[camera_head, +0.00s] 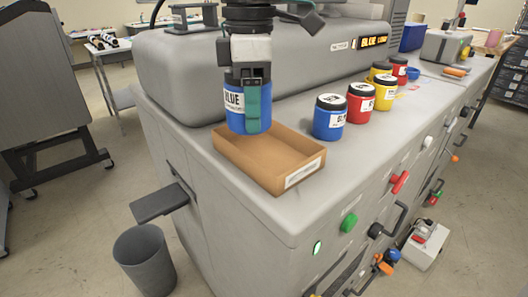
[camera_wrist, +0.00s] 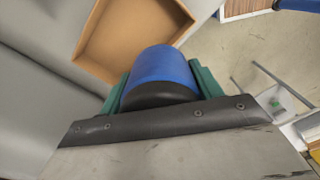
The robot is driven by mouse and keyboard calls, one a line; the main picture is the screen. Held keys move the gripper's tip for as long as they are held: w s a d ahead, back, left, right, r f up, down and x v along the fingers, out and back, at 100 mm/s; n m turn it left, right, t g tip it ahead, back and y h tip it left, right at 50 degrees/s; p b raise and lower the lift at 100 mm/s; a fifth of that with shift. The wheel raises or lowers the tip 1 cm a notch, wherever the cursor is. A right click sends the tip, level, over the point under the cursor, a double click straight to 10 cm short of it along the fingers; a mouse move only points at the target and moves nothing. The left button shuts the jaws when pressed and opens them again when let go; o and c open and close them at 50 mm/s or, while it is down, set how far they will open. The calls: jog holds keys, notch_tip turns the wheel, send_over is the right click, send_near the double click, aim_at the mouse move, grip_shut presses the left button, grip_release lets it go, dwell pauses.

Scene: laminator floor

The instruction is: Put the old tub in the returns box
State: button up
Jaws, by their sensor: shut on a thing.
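A blue tub (camera_head: 234,118) with a label reading "BLUE" is held between the green fingers of my gripper (camera_head: 257,108) in the head view. The tub hangs upright just above the left end of the shallow brown box (camera_head: 298,165), apart from the machine top. In the wrist view the blue tub (camera_wrist: 160,68) sits between both green fingers (camera_wrist: 160,85), with its dark lid towards the wrist. The empty brown box (camera_wrist: 128,30) lies beyond it. A white label on the box's front wall is too small to read.
To the right of the box stand another blue tub (camera_head: 329,118), a red tub (camera_head: 359,103), a yellow tub (camera_head: 384,92) and more tubs behind. The machine body (camera_head: 185,75) with a lit "BLUE LOW" display rises behind. A grey bin (camera_head: 146,262) stands on the floor.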

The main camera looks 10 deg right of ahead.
jog(key=w+d+m, duration=0.2)
jog(key=w+d, duration=0.1)
jog(key=w, duration=0.2)
send_over(268, 155)
notch_tip(268, 155, down, 5)
jog(key=shift+f, duration=2.3)
jog(key=shift+f, duration=0.1)
jog(key=o, duration=1.1)
jog(key=shift+o, duration=0.2)
